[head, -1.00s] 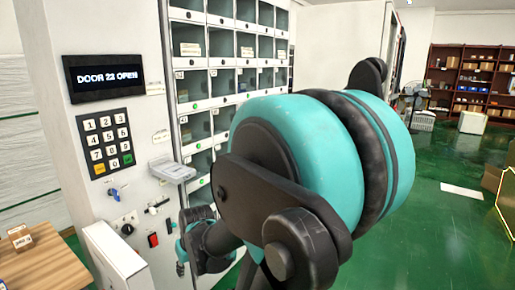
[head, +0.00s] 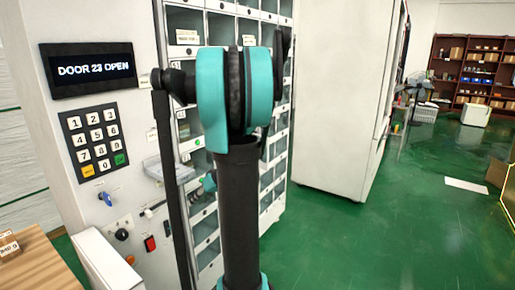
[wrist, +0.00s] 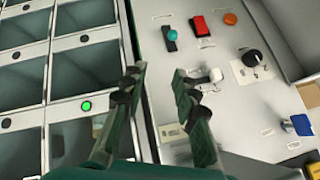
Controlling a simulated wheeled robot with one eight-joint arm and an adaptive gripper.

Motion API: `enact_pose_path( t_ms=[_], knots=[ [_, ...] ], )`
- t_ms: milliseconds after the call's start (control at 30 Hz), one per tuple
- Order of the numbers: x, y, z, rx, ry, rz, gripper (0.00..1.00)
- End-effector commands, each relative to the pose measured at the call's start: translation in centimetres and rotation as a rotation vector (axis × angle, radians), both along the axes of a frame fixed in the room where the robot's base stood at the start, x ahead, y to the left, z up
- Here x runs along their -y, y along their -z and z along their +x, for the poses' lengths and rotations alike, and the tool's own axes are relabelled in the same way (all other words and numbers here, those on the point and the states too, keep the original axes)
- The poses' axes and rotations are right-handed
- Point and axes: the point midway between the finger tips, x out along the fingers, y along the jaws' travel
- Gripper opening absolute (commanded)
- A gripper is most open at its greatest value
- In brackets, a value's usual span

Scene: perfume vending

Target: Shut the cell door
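The vending cabinet's grid of cells (head: 228,32) stands behind my arm in the head view. The display (head: 92,69) reads "DOOR 23 OPEN". In the wrist view, several cells with framed fronts (wrist: 75,65) fill the left side, and one has a lit green light (wrist: 86,106). I cannot tell which door stands open. My gripper (wrist: 160,72) is open and empty, with its fingers apart in front of the strip between the cells and the control panel. In the head view my arm hides most of the gripper and the cells near it.
The control panel carries a keypad (head: 95,141), a red switch (wrist: 201,26), a black knob (wrist: 257,58) and a blue part (wrist: 301,124). A wooden table (head: 40,264) is at the lower left. Green floor (head: 400,230) is free on the right.

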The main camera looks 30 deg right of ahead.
Motion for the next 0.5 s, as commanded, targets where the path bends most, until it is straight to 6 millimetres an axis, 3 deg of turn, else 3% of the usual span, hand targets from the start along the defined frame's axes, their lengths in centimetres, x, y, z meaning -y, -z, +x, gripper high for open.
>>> enact_pose_path(
  t_ms=[33, 100, 233, 367, 500],
  knots=[
    [2.7, -0.5, 1.9, 0.046, 0.007, 0.022, 0.29],
    [6.0, -1.3, 4.0, 0.12, 0.003, 0.046, 0.29],
    [12.8, -2.6, 7.0, 0.271, 0.004, 0.073, 0.29],
    [20.8, -3.7, 8.6, 0.438, 0.019, 0.07, 0.29],
    [29.9, -4.6, 8.5, 0.628, 0.047, 0.034, 0.29]
  ],
)
